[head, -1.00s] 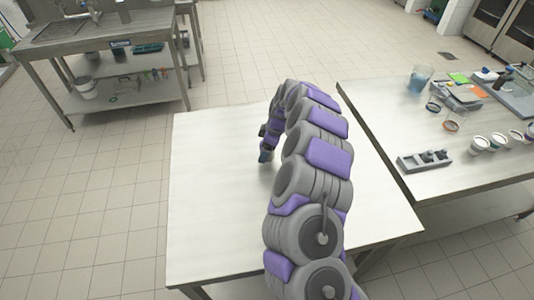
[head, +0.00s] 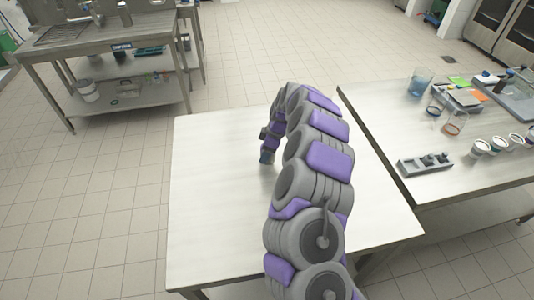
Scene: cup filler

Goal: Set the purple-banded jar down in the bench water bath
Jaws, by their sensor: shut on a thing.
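My gripper (head: 266,157) hangs pointing down over the near table (head: 215,220), close to its far-middle part. It is small in the head view and partly covered by my own arm. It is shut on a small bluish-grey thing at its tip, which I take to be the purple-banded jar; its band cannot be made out. I cannot tell whether this thing touches the tabletop. I cannot pick out the bench water bath with certainty in this view.
A steel sink bench (head: 100,40) stands far left. The visible near tabletop is otherwise bare.

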